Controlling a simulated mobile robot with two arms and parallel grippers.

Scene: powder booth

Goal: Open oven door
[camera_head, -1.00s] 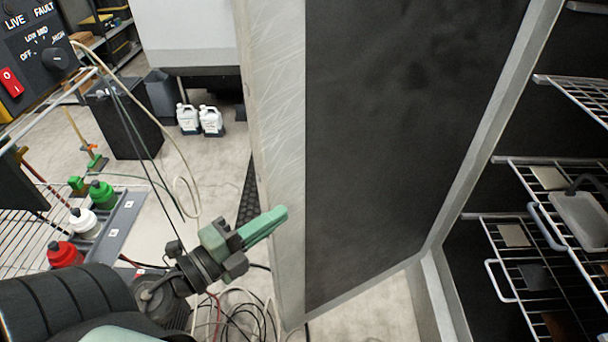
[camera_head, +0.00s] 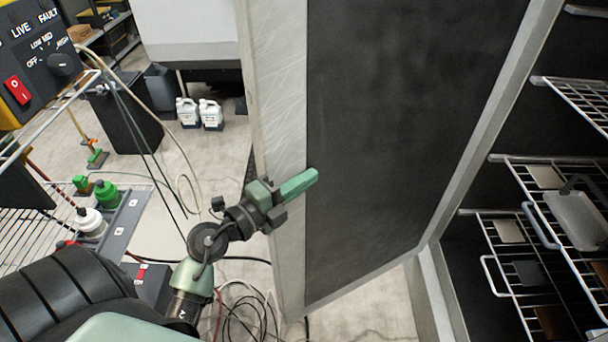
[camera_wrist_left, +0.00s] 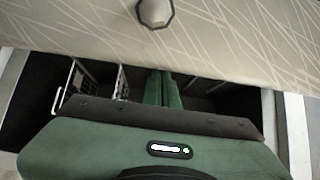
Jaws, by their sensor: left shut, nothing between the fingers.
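The oven door (camera_head: 278,135) stands open, with a pale scratched edge strip and a dark inner panel (camera_head: 380,130). My left gripper (camera_head: 300,184) is shut and empty. Its fingertips overlap the inner panel near the pale strip in the head view; I cannot tell whether they touch it. In the left wrist view the shut fingers (camera_wrist_left: 162,90) point below a pale line-patterned surface (camera_wrist_left: 220,35) bearing a faceted knob (camera_wrist_left: 155,12), with the dark oven interior beyond. My right gripper is not in view.
Wire racks (camera_head: 555,200) holding parts fill the oven at right. At left are a control panel (camera_head: 40,70) and a wire cart shelf (camera_head: 30,240) with coloured bottles. Cables (camera_head: 240,310) lie on the floor below my arm. White jugs (camera_head: 200,113) stand farther back.

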